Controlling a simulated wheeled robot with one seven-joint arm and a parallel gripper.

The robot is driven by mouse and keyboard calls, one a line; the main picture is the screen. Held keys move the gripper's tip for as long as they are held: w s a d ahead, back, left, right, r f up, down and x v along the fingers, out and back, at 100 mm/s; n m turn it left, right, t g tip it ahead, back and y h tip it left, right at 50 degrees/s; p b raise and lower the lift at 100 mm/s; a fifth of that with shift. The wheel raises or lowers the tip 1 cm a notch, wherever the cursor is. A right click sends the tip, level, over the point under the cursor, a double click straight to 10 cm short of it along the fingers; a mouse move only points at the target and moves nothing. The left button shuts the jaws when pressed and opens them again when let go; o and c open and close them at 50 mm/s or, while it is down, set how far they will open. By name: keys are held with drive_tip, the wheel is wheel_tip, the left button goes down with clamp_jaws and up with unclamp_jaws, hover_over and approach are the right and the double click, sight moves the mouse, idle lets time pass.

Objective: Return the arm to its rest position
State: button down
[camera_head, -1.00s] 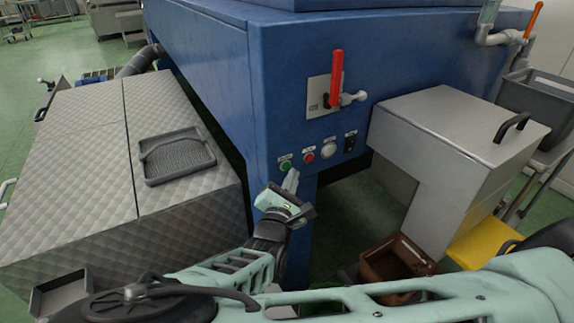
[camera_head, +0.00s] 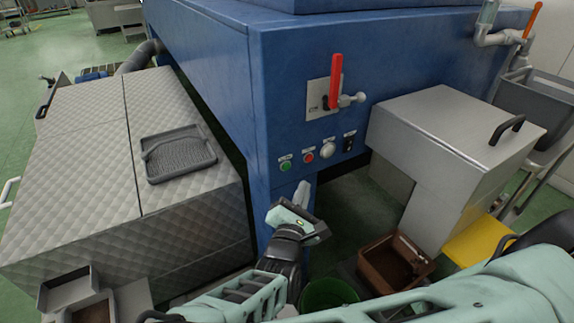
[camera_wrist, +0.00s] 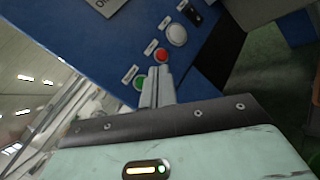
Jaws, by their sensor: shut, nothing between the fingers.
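My gripper (camera_head: 302,190) is shut and empty, in front of the blue machine's corner leg. Its fingertips sit a little below the row of controls and look apart from the panel. In the wrist view the shut fingers (camera_wrist: 157,86) point toward the panel, with the green button (camera_wrist: 140,82) just left of them and the red button (camera_wrist: 161,55) beyond the tips. In the head view the green button (camera_head: 286,166) and red button (camera_head: 308,156) are in plain sight. My arm reaches in from the lower right.
The blue machine (camera_head: 210,60) carries a red lever (camera_head: 336,82). A steel box (camera_head: 455,120) juts out on the right. A quilted metal cover (camera_head: 70,200) with a grey tray (camera_head: 178,172) is on the left. A brown bin (camera_head: 385,270) and a green bucket (camera_head: 328,292) stand on the floor below.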

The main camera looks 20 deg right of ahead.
idle(0.6)
drive_tip(key=s+d+r+m+g+p, duration=0.1)
drive_tip(key=s+d+m+g+p, duration=0.1)
drive_tip(key=s+m+g, duration=0.4)
drive_tip(key=s+d+r+m+g+p, duration=0.2)
drive_tip(key=s+m+g, duration=0.2)
drive_tip(key=s+g, duration=0.45)
drive_tip(key=s+a+r+m+y+p, duration=0.1)
drive_tip(key=s+a+r+y, duration=0.1)
drive_tip(key=r, duration=0.4)
drive_tip(key=s+a+r+m+g+y+p, duration=0.1)
drive_tip(key=s+a+r+y+p, duration=0.1)
drive_tip(key=r, duration=0.5)
drive_tip(key=s+a+r+m+y+p, duration=0.2)
drive_tip(key=s+a+r+y, duration=0.2)
drive_tip(key=r+y, duration=0.3)
drive_tip(key=shift+a+r+g+y, duration=0.2)
drive_tip(key=shift+a+g+y, duration=0.15)
drive_tip(key=shift+a, duration=0.45)
